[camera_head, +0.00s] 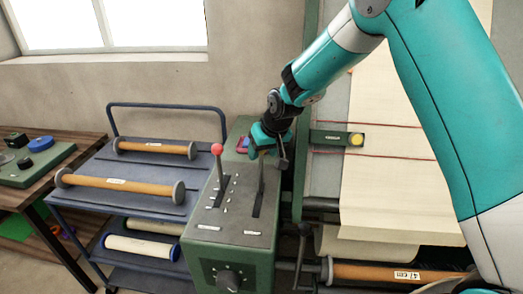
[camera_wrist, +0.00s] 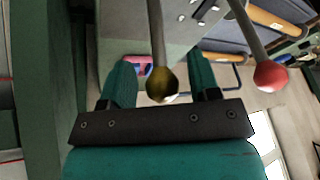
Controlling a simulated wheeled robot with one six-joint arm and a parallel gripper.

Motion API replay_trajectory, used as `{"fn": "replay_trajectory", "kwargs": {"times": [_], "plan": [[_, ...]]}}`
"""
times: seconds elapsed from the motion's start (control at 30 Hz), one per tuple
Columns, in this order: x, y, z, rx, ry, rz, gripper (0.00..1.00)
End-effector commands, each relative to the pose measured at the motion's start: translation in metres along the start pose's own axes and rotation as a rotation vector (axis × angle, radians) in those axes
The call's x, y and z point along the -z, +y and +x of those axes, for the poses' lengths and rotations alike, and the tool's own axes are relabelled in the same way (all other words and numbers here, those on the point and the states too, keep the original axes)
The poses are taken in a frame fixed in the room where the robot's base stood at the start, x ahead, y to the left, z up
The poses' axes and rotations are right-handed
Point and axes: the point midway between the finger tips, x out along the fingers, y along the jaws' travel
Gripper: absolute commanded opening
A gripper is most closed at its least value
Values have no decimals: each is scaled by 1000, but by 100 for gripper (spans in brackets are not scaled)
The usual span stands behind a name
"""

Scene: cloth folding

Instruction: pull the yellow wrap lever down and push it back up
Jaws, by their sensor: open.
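The yellow wrap lever's dark yellow knob (camera_wrist: 162,84) shows in the wrist view between the two teal fingers of my gripper (camera_wrist: 160,62), close to the palm. My gripper is open, with a gap visible on each side of the knob. In the head view my gripper (camera_head: 268,143) is at the top of the lever and hides its knob. The lever's grey shaft (camera_head: 262,176) stands up from a slot in the green control box (camera_head: 205,246). A second lever with a red knob (camera_head: 217,149) stands to the left; its knob also shows in the wrist view (camera_wrist: 270,75).
A blue trolley (camera_head: 85,172) with several rollers stands left of the box. A wooden table (camera_head: 20,200) is at far left. A machine with pale cloth (camera_head: 385,185) and a yellow-knobbed green bar (camera_head: 330,138) is at right. A red and blue item (camera_head: 242,144) lies behind the levers.

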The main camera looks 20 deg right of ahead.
Motion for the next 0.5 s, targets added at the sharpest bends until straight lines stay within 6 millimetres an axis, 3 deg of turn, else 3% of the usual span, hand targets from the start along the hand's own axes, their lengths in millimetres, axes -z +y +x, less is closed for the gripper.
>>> {"fn": "replay_trajectory", "kwargs": {"times": [0.2, 0.5], "plan": [[0, 0, 18, 0, 1, 0, 56], [0, 0, 20, 0, 1, 0, 56]]}}
